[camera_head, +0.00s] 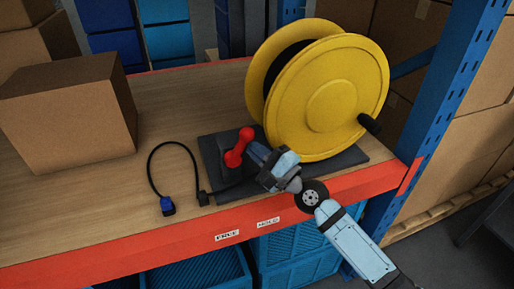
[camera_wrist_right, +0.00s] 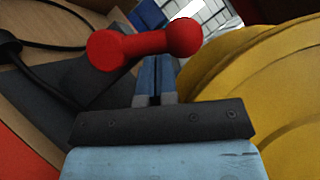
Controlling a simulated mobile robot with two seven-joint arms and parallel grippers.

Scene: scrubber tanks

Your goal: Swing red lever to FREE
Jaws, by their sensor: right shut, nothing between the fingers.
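The red lever (camera_head: 238,148) has a rounded knob at each end and stands tilted on the dark base plate (camera_head: 214,158), beside the yellow reel (camera_head: 330,95). In the right wrist view the lever (camera_wrist_right: 145,46) lies across the picture just beyond my fingertips. My right gripper (camera_head: 254,150) is shut and empty, close to the lever on its right side. It also shows in the wrist view (camera_wrist_right: 155,78). I cannot tell whether the fingers touch the lever. The FREE label (camera_head: 228,235) and the HOLD label (camera_head: 268,222) are on the orange shelf edge, FREE to the left. My left gripper is not in view.
A black cable with a blue plug (camera_head: 167,206) lies on the wooden shelf left of the plate. A cardboard box (camera_head: 70,110) stands at the left. The reel's black handle (camera_head: 369,123) sticks out at the right, near a blue post (camera_head: 440,110).

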